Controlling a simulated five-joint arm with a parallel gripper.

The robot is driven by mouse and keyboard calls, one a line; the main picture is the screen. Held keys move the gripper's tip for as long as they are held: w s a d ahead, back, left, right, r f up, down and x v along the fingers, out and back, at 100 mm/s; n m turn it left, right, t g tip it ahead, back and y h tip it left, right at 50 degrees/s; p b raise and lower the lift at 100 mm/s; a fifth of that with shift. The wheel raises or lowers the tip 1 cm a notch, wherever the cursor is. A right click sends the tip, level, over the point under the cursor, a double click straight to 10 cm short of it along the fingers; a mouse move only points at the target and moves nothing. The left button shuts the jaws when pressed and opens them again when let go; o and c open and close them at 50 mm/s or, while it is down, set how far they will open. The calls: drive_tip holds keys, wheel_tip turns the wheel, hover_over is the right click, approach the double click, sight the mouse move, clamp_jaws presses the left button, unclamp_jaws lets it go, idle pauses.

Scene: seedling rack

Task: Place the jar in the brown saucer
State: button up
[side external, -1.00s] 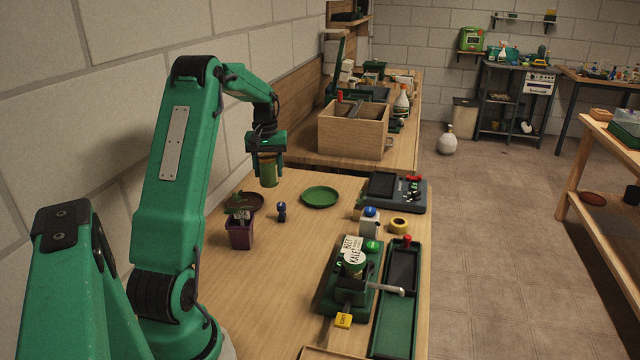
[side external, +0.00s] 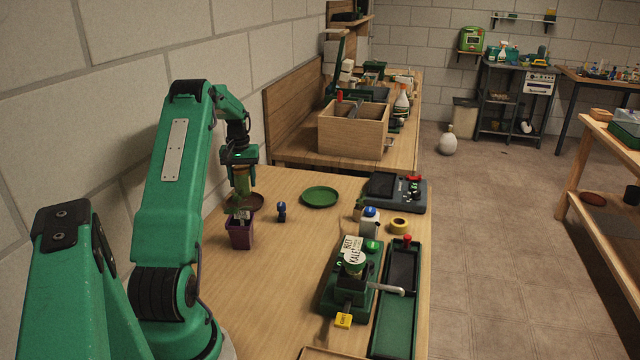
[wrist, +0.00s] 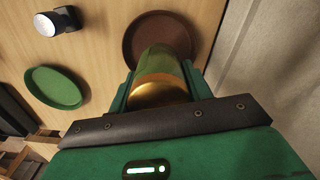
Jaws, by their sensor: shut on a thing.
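The jar (side external: 242,183), green with a gold end, is gripped between the fingers of my gripper (side external: 240,188) and held up off the table. In the wrist view the jar (wrist: 162,78) covers part of the brown saucer (wrist: 143,31). In the side view the brown saucer (side external: 258,202) lies on the table near the wall side, partly hidden behind the plant pot and my gripper. The jar hangs above the saucer's area; its exact height cannot be told.
A purple pot with a plant (side external: 240,233) stands in front of the saucer. A green labelled device (side external: 349,283) stands nearer the front. The wall is close on the left.

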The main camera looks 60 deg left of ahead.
sight(244, 190)
drive_tip(key=shift+f, duration=2)
drive_tip(key=shift+f, duration=0.15)
drive_tip(key=o, duration=1)
drive_tip(key=shift+o, duration=0.2)
wheel_tip(244, 190, up, 12)
drive_tip(key=shift+r, duration=0.2)
